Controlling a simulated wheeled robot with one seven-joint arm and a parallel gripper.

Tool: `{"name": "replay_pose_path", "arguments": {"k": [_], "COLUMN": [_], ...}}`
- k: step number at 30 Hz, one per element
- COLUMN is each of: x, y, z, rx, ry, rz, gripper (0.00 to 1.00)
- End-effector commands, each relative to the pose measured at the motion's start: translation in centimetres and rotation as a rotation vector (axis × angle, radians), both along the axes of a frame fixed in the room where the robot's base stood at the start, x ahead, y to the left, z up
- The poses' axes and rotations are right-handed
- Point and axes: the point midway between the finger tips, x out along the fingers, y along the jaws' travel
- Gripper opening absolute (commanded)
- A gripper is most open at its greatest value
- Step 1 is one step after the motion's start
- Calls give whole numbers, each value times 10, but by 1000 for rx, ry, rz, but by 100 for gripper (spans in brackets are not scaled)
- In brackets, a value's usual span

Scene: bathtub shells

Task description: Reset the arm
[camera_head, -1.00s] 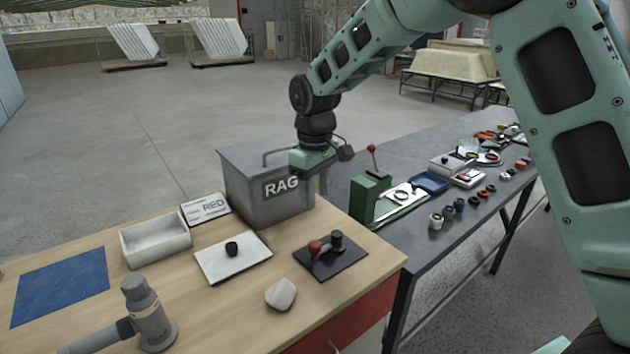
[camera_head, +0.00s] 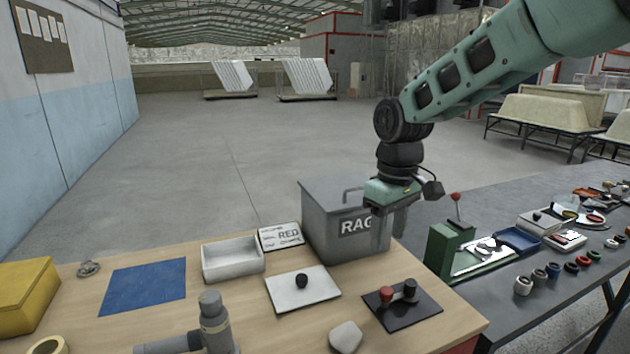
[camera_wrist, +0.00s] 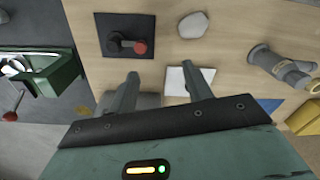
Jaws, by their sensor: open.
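My arm reaches in from the upper right in the head view. My gripper (camera_head: 392,228) hangs in front of the grey RAG bin (camera_head: 343,240), above the wooden bench (camera_head: 240,310). In the wrist view my gripper (camera_wrist: 165,90) shows two fingers spread apart with nothing between them. Beyond the fingers lie a white plate (camera_wrist: 176,78) and a black plate with a red knob (camera_wrist: 127,37). The gripper hides part of the bin.
A white tray (camera_head: 232,262), blue mat (camera_head: 142,287), grey cylindrical tool (camera_head: 214,325), pale stone (camera_head: 346,338) and yellow box (camera_head: 22,297) are on the bench. A green press (camera_head: 440,252) stands on the dark table at right. Open floor lies behind.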

Motion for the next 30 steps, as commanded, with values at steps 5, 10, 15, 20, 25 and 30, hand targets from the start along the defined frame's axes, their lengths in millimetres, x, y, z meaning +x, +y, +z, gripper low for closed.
{"name": "replay_pose_path", "arguments": {"k": [5, 10, 15, 20, 25, 30], "x": [-115, -217, -276, -293, -293, -293], "y": [46, 51, 38, 32, 32, 32], "z": [2, -12, -27, -32, -32, -32], "rx": [36, 41, 30, 26, 26, 26], "ry": [4, 4, -1, -6, -6, -6], "rz": [48, 65, 65, 64, 64, 64], "gripper": [50, 50, 50, 50, 50, 50]}}
